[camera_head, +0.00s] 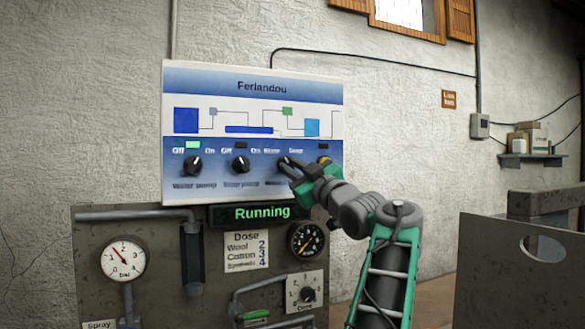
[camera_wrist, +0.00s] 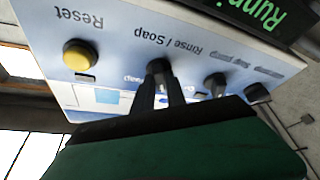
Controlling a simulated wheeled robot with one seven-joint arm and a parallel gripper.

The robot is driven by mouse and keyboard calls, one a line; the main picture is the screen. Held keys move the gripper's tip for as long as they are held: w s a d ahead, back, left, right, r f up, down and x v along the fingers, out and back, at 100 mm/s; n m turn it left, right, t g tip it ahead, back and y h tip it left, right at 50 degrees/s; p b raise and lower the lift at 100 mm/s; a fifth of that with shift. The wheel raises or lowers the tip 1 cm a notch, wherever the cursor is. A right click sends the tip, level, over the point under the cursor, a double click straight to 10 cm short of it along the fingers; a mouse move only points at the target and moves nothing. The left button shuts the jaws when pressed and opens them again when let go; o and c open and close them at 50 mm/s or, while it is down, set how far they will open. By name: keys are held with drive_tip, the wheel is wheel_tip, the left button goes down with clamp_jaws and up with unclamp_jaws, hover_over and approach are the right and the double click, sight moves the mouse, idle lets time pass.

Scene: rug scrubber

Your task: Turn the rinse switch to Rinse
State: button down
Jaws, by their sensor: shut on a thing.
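The Rinse / Soap switch is a black rotary knob (camera_wrist: 159,68) on the white and blue control panel (camera_head: 175,140). My gripper (camera_head: 289,168) is at this knob, its dark fingers closed on it. In the wrist view my gripper (camera_wrist: 163,88) comes to the knob with both fingers at its sides. The fingers hide part of the knob and its labels in the head view, so I cannot tell exactly which way it points.
Left of it are the soap pump knob (camera_head: 240,165) and the water pump knob (camera_head: 193,166) with a lit green lamp. A yellow Reset button (camera_wrist: 80,55) is close beside the switch. A green "Running" display (camera_head: 262,213) is below the panel. A dose dial (camera_head: 307,294) sits lower.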

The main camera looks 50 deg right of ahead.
drive_tip(key=c, duration=1.4)
unclamp_jaws()
drive_tip(key=shift+o, duration=0.2)
drive_tip(key=b+v, duration=0.2)
drive_tip(key=v, duration=0.5)
drive_tip(key=shift+s+f, duration=0.15)
drive_tip(key=shift+s, duration=0.15)
drive_tip(key=shift+a, duration=0.15)
drive_tip(key=b+v, duration=0.5)
drive_tip(key=v, duration=0.4)
